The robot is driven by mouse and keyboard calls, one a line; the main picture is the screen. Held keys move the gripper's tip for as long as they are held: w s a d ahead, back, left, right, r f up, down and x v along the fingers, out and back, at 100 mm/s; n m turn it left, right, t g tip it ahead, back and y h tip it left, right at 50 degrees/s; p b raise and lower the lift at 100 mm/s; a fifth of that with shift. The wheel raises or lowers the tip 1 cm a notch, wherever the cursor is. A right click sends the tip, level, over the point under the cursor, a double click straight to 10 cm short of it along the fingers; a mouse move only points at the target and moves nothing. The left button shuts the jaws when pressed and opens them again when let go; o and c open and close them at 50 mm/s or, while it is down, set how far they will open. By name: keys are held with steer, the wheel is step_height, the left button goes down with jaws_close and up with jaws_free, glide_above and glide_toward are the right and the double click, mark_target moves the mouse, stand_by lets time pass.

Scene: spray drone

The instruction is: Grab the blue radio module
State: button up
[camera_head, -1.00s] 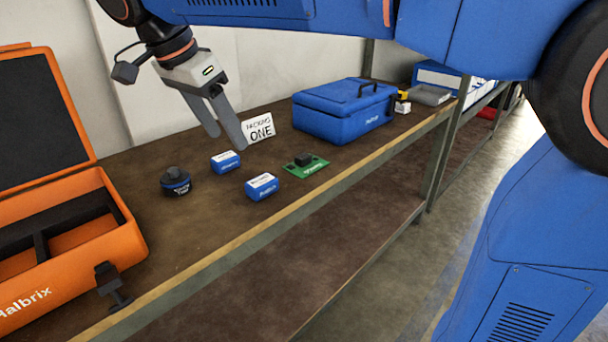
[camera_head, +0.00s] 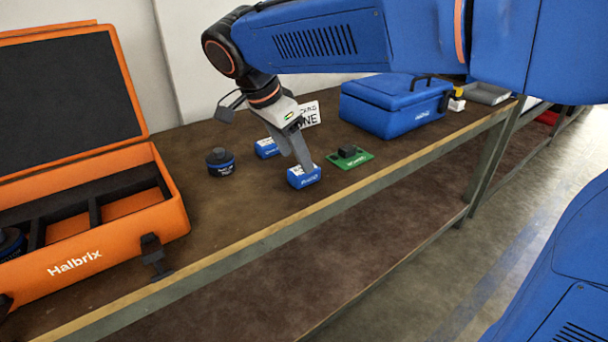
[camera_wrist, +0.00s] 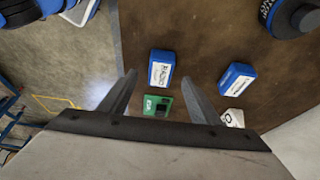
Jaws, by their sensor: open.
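The blue radio module (camera_wrist: 161,73) is a small blue block with a white label that reads RADIO in the wrist view. It lies near the front edge of the bench, and in the head view the module (camera_head: 304,181) is partly covered by my gripper (camera_head: 300,160). My gripper is open and points down over the module. In the wrist view the fingertips (camera_wrist: 160,80) are on either side of the module's picture, with no visible contact. I cannot tell the exact height gap.
A similar blue block (camera_head: 266,149) lies behind the module, near a white sign (camera_head: 312,112). A green circuit board (camera_head: 352,159) lies to the right, with a blue toolbox (camera_head: 385,110) beyond. A dark round container (camera_head: 220,163) and an open orange case (camera_head: 110,221) are to the left.

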mark_target(304, 175)
steer(key=shift+x, duration=2.75)
steer(key=shift+w, duration=0.1)
steer(key=shift+c, duration=0.6)
steer(key=c, duration=1.1)
